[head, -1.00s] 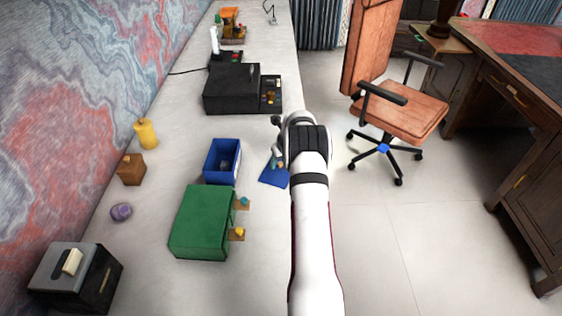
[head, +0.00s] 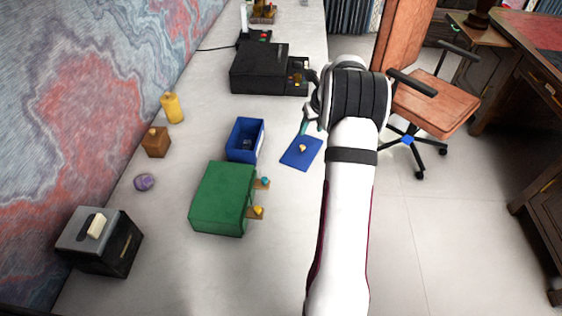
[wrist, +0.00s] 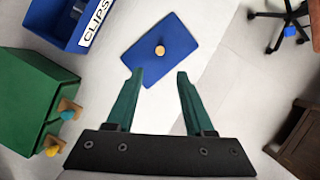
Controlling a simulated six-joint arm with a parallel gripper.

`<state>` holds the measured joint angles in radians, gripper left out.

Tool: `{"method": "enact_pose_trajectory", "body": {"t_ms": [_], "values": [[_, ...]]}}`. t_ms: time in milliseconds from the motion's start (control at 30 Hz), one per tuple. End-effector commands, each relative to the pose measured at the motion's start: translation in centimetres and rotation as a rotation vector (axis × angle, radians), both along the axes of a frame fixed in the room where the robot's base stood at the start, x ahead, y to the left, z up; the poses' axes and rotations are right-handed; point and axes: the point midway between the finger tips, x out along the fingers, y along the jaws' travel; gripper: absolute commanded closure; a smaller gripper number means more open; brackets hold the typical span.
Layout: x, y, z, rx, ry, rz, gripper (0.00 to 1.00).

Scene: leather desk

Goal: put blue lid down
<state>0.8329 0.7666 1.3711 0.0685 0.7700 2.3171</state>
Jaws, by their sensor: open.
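The blue lid (head: 302,153) lies flat on the pale desk, with a small tan knob on its middle. In the head view my gripper (head: 306,118) is above the lid's far side, partly hidden by my arm. The open blue box (head: 245,140), labelled CLIPS in the wrist view, stands left of the lid with something dark inside.
A green box (head: 222,198) with two small knobbed drawers stands nearer on the left. A black box (head: 260,68) with an open drawer is farther back. A yellow bottle (head: 172,107), brown block (head: 156,142) and purple stone (head: 144,182) line the wall side. The desk's right edge runs near the lid.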

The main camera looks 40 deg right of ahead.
Motion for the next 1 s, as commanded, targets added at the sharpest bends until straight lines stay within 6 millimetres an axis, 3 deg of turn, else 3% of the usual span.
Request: {"method": "enact_pose_trajectory", "body": {"t_ms": [67,133,167,267,300,367,400,500,600,700,1000], "values": [[0.2,0.8,0.5,-0.006,0.006,0.036,0.47],[0.7,4.3,2.4,-0.036,0.032,0.205,0.47],[0.8,6.9,3.7,-0.058,0.051,0.33,0.47],[-1.2,18.9,8.5,-0.162,0.124,0.935,0.47],[-3.4,23.9,10.0,-0.21,0.144,1.215,0.47],[-8.0,30.5,11.4,-0.279,0.158,1.631,0.47],[-11.4,34.1,11.8,-0.324,0.156,1.898,0.47],[-19.8,39.7,11.4,-0.417,0.114,2.468,0.47],[-25.2,41.8,10.3,-0.469,0.055,2.823,0.47],[-27.4,42.4,9.7,-0.49,0.022,2.972,0.47],[-27.6,42.4,9.6,-0.491,0.017,2.99,0.47]]}}
